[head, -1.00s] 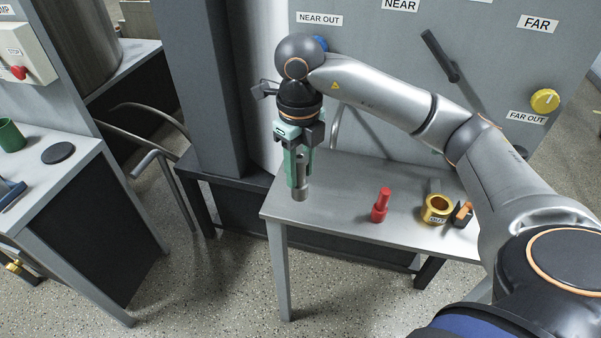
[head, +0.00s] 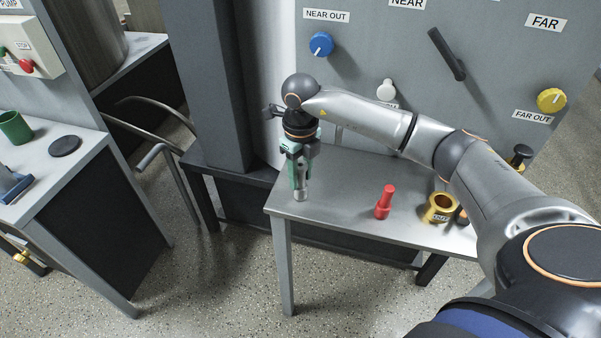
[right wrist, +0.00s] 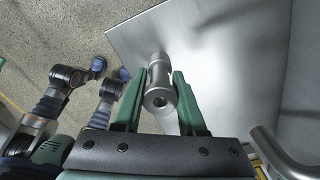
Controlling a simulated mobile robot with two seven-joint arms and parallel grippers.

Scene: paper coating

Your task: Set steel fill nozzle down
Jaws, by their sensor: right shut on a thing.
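The steel fill nozzle (head: 300,186) is a grey metal cylinder with a narrower part. My right gripper (head: 299,178) is shut on it, with its green fingers on both sides, and points down over the left end of the grey table (head: 345,180). In the right wrist view the nozzle (right wrist: 160,88) sits between the two green fingertips (right wrist: 157,85), near the table's edge (right wrist: 135,50). I cannot tell whether its lower end touches the tabletop. My left gripper is not in view.
A red nozzle-shaped piece (head: 385,202) and a brass ring-shaped piece (head: 440,207) stand on the table's right part. The tabletop between my right gripper and the red piece is clear. A panel (head: 400,60) with knobs rises behind. A left bench holds a green cup (head: 15,127).

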